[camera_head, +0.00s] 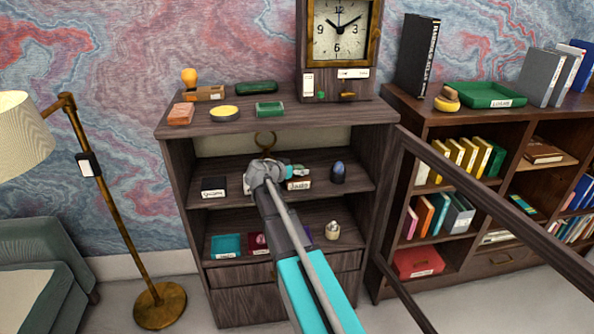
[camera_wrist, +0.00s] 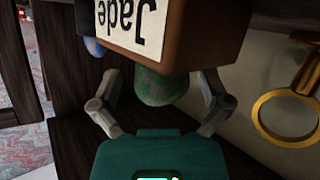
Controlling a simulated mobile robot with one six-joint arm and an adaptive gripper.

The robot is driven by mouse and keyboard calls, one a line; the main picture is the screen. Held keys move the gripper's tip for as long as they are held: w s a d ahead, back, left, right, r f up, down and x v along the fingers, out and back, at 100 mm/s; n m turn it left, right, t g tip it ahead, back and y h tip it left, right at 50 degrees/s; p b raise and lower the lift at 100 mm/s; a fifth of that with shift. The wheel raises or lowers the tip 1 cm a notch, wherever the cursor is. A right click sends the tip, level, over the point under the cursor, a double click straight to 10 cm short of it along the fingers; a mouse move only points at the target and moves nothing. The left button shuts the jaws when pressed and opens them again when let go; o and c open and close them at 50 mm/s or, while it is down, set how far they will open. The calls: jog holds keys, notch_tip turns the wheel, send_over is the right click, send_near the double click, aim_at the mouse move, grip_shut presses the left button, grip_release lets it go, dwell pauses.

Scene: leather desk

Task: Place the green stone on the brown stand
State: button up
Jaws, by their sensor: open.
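The green stone (camera_wrist: 158,86) sits between the spread fingers of my gripper (camera_wrist: 160,76) in the wrist view, with a gap on each side. That view is upside down. The stone appears to rest on the brown stand (camera_wrist: 217,37) with the white "Jade" label; part of its outline meets the stand there. In the head view, the stand (camera_head: 299,185) is on the middle shelf, with my gripper (camera_head: 287,171) just above its left part. The gripper is open. My arm partly hides this area in the head view.
A dark blue egg-shaped stone (camera_head: 338,173) stands right of the brown stand. A dark labelled block (camera_head: 213,187) is to the left. A brass ring (camera_head: 265,139) hangs behind my gripper. The upper shelf board is close overhead, and an open door frame (camera_head: 480,200) stands at right.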

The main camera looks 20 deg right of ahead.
jog(key=shift+r, duration=0.2)
jog(key=p+v, duration=0.4)
jog(key=v, duration=0.8)
jog(key=shift+p, duration=0.35)
jog(key=shift+s+f, duration=0.1)
jog(key=s+a+f+n+g+y, duration=0.1)
jog(key=s+a+f+n+y, duration=0.2)
jog(key=s, duration=0.4)
jog(key=s+a+f+n+g+y, duration=0.2)
jog(key=s+a+f+n+y, duration=0.2)
jog(key=s, duration=0.3)
jog(key=s+a+f+n+g+y, duration=0.2)
jog(key=s+a+f+n+y, duration=0.2)
jog(key=s, duration=0.3)
jog(key=shift+s+a+f+y, duration=0.3)
jog(key=shift+s+a+y, duration=0.05)
jog(key=shift+a+y, duration=0.45)
